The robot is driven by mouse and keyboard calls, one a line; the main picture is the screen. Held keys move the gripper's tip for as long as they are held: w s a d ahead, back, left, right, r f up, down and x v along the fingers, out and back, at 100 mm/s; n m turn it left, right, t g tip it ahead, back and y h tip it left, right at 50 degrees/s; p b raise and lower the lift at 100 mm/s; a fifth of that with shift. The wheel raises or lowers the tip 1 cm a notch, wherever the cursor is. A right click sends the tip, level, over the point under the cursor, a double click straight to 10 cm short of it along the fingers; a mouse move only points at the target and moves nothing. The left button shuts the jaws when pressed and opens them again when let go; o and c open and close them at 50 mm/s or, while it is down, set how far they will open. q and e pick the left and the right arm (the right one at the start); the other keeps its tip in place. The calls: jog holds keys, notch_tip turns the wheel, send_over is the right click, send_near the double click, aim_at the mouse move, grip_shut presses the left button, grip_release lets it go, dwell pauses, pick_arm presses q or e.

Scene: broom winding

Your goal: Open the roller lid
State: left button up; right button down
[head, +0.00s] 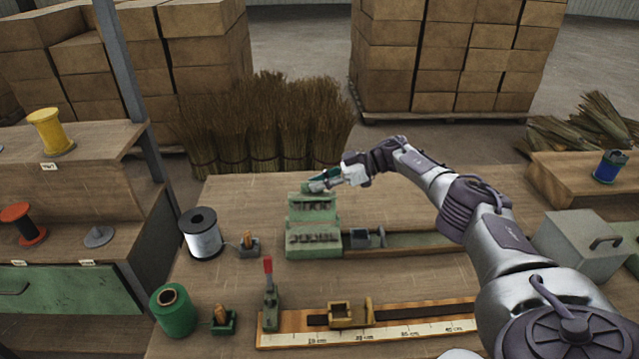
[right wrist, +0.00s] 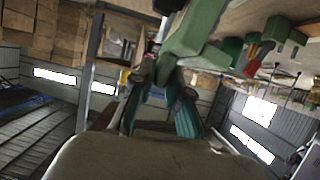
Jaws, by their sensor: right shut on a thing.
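The green roller unit (head: 313,243) stands on the workbench, left of the bench's middle. A raised green upper part, which looks like its lid (head: 313,209), stands above the lower block. Dark roller-like rows show on both parts. My right gripper (head: 318,185) is at the top edge of that upper part and is shut on it. In the right wrist view, the fingers of my right gripper (right wrist: 160,95) meet a green piece (right wrist: 195,35). The fingers hide the exact contact. My left gripper is not in view.
A ruler board (head: 380,322) and a red-handled clamp (head: 269,290) are in front. A silver wire spool (head: 201,235) and green spool (head: 173,310) stand left. A grey box (head: 580,243) stands right.

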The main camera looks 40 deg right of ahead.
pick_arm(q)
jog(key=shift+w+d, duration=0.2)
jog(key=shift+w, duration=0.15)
pick_arm(e)
jog(key=shift+w+d+f, duration=0.1)
jog(key=shift+w+d, duration=0.2)
jog(key=shift+w, duration=0.15)
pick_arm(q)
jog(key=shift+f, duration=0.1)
pick_arm(e)
jog(key=c, duration=1.5)
grip_release()
jog(key=o, duration=0.3)
jog(key=shift+w+f, duration=0.1)
jog(key=shift+f, duration=0.05)
jog(key=v, duration=1.2)
